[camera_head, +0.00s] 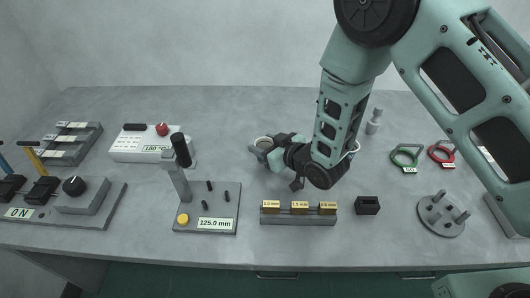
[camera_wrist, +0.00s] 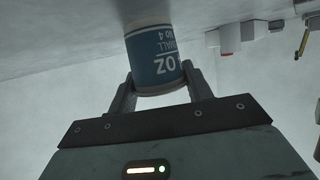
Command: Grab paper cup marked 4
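My gripper (camera_wrist: 158,72) has one finger at each side of the cup. The fingertips look level with its sides, but I cannot tell whether they press on it. In the head view, a pale round rim (camera_head: 263,141), probably the cup's, shows at the far left end of my gripper (camera_head: 267,151). My gripper and arm partly hide this area. I cannot tell whether the cup touches the table.
The grey table (camera_head: 120,250) has a 125.0 mm fixture (camera_head: 212,222) front left and a gauge block holder (camera_head: 298,218) in front of my gripper. A white 180 °C box (camera_head: 140,150) stands left.

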